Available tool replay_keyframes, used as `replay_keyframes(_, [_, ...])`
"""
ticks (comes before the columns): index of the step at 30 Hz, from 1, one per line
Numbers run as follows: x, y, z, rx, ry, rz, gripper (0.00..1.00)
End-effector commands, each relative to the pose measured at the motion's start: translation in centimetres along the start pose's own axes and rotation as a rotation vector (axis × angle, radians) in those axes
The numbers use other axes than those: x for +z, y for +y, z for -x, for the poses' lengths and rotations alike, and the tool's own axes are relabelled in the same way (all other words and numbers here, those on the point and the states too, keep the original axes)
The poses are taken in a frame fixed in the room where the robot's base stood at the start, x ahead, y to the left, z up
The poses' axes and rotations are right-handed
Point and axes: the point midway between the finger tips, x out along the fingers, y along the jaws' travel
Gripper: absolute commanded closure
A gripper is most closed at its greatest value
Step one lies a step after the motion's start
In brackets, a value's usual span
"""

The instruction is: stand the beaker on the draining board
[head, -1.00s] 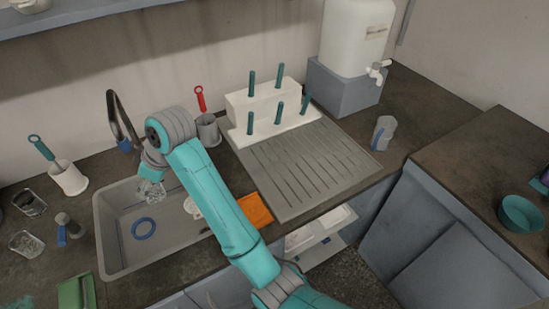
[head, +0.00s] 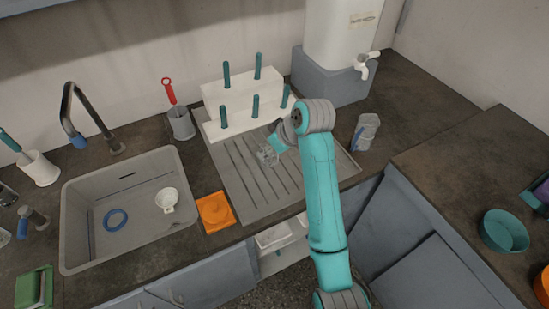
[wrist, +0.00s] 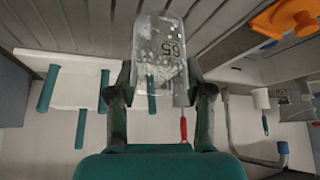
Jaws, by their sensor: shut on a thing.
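The clear beaker (wrist: 160,40) is in my gripper (wrist: 158,88), with a dark printed number and pale specks on its glass. In the head view the beaker (head: 267,155) is over the grey ribbed draining board (head: 243,197), near the foot of the peg rack. My gripper is shut on it, one finger on each side. I cannot tell whether the beaker's lower end touches the board. My arm (head: 318,180) hides part of the board's right side.
A white peg rack (head: 235,90) with teal pegs stands at the board's back. An orange item (head: 215,211) lies between board and sink (head: 75,235). A clear vessel with a blue part (head: 367,131) stands right of the board. The board's front left is clear.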

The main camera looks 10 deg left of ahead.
Motion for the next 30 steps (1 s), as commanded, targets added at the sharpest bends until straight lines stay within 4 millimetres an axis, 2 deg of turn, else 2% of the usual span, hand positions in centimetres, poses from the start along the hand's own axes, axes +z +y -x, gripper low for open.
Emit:
replay_keyframes(8, [1.2,0.0,-1.9,0.000,0.000,0.000,0.91])
replay_keyframes(15, [2.7,0.0,-4.2,0.001,0.000,0.000,0.91])
replay_keyframes(26, [2.9,0.0,-4.5,0.001,0.000,0.000,0.91])
replay_keyframes(27, [2.9,0.0,-4.5,0.001,0.001,0.001,0.44])
replay_keyframes(30, [2.9,0.0,-4.5,0.001,0.001,0.001,0.24])
